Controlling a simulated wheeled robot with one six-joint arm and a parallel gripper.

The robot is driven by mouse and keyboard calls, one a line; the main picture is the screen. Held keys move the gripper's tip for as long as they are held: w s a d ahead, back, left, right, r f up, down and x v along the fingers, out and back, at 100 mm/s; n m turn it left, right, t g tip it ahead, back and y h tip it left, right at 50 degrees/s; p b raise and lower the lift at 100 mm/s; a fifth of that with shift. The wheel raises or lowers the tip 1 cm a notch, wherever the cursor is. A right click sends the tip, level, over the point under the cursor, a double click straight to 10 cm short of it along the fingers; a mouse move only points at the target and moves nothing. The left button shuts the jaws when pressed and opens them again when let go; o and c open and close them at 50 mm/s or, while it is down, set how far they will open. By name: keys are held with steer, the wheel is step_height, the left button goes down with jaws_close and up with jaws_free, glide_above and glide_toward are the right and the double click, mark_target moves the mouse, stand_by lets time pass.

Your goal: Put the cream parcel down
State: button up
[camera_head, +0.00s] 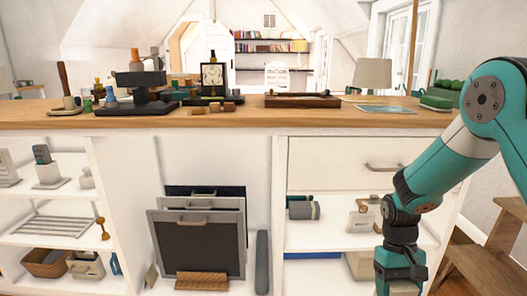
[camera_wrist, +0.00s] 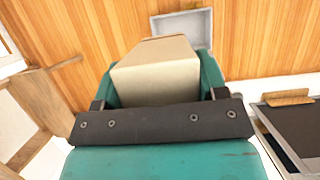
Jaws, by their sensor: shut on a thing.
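The cream parcel (camera_wrist: 158,75) is a box seen in the wrist view, held between the teal fingers of my gripper (camera_wrist: 160,84). My gripper is shut on it, and the dark wrist bar hides the parcel's near end. In the head view my gripper (camera_head: 401,270) hangs low at the right, in front of the shelf unit, and is cut by the bottom edge. The parcel does not show there. Beyond the parcel in the wrist view, a grey tray (camera_wrist: 204,36) lies on the wooden floor, partly covered by the parcel.
A wooden stepped piece (camera_wrist: 36,118) stands left in the wrist view; dark panels (camera_wrist: 298,130) stand right. In the head view, the cabinet's wooden top (camera_head: 345,118) holds several objects. Bare floor (camera_wrist: 100,25) shows around the tray.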

step_height(320, 180, up, 25)
steer(key=s+p, duration=0.2)
steer(key=p, duration=2.8)
steer(key=shift+f+p, duration=0.15)
steer(key=shift+p, duration=0.2)
